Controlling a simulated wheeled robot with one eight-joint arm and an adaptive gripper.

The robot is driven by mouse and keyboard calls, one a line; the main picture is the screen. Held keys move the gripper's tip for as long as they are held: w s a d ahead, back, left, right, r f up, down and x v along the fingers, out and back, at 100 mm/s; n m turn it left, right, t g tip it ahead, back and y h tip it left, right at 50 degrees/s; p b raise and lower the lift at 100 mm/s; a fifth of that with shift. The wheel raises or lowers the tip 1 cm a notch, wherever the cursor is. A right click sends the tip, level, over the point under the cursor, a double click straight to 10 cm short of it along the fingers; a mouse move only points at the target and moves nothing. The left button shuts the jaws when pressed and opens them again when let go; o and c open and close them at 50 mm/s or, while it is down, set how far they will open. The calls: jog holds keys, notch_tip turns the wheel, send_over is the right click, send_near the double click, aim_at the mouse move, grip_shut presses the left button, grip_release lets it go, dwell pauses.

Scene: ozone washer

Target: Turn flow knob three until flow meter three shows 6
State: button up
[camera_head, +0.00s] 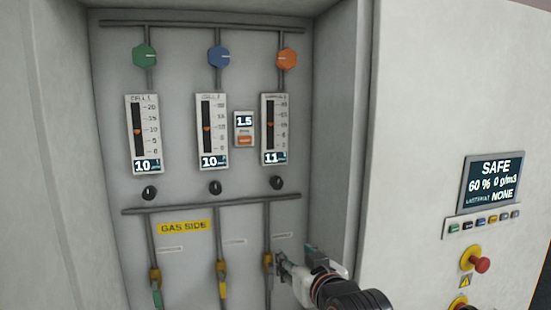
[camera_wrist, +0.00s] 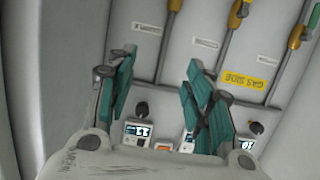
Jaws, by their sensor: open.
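Flow meter three (camera_head: 274,130) is the right one of three upright gauges in the head view. Its display reads 11. Black flow knob three (camera_head: 276,182) sits just below it. In the wrist view, which is upside down, the black knob (camera_wrist: 141,108) shows between the teal fingers, nearer the left one, above a lit display. My gripper (camera_head: 282,263) is open and empty, below the knob in the head view, near the right pipe's yellow valve handle. In the wrist view the gripper (camera_wrist: 160,58) has its fingers spread, with nothing between them touching.
Flow knobs one (camera_head: 149,192) and two (camera_head: 215,187) lie to the left; their meters read 10. A small 1.5 display box (camera_head: 244,128) stands between meters two and three. A recess side wall (camera_head: 335,130) is close on the right. Pipes with yellow valves run below.

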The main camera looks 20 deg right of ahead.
aim_at(278, 185)
jog(key=w+r+t+p, duration=0.35)
jog(key=r+p, duration=0.25)
jog(key=r, duration=0.6)
jog(key=shift+g, duration=0.25)
jog(key=w, duration=1.3)
jog(key=shift+w+d+f+p, duration=0.15)
jog(key=shift+w+p, duration=0.2)
jog(key=shift+w, duration=0.05)
jog(key=c, duration=1)
